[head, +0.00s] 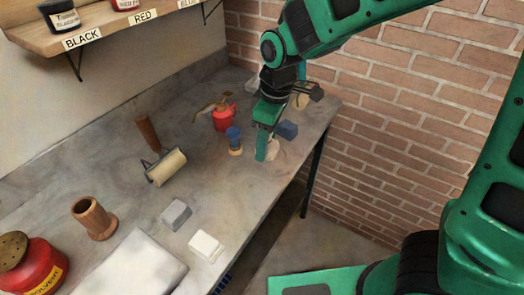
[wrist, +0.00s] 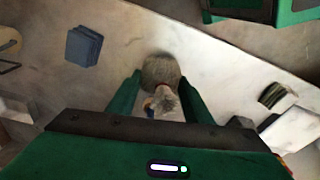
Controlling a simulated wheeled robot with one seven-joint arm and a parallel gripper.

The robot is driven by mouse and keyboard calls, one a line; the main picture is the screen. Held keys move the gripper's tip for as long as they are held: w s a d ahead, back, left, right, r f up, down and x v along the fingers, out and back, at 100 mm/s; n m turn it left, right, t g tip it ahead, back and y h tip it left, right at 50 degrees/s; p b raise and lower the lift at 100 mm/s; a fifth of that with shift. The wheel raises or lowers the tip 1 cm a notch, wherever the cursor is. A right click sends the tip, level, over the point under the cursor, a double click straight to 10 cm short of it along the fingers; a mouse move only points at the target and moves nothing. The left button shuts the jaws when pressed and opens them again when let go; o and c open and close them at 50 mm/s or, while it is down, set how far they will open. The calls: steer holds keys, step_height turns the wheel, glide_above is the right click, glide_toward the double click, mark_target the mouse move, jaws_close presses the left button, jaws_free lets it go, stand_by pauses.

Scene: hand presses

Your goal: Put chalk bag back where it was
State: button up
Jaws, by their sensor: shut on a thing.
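The chalk bag (wrist: 160,72) is a small grey-beige pouch between the two green fingers of my gripper (wrist: 160,100) in the wrist view. My gripper is shut on it. In the head view my gripper (head: 264,150) points down over the far right part of the bench, and the pale bag (head: 274,150) shows partly behind the finger. The bag is at or close to the bench top; I cannot tell whether it touches.
A blue block (head: 287,130) lies close beside my gripper, with a blue-topped stamp (head: 235,141) and red can (head: 224,119) to the left. A roller (head: 165,167) lies mid-bench (head: 115,165). The brick wall (head: 400,130) stands right of the bench edge.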

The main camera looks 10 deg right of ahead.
steer(key=shift+f, duration=1.75)
steer(key=shift+f, duration=0.35)
steer(key=o, duration=1.2)
steer(key=shift+r, duration=0.15)
steer(key=r, duration=0.7)
steer(key=d+r, duration=0.1)
steer(key=r, duration=0.2)
steer(key=shift+s+r, duration=0.15)
steer(key=shift+r, duration=0.25)
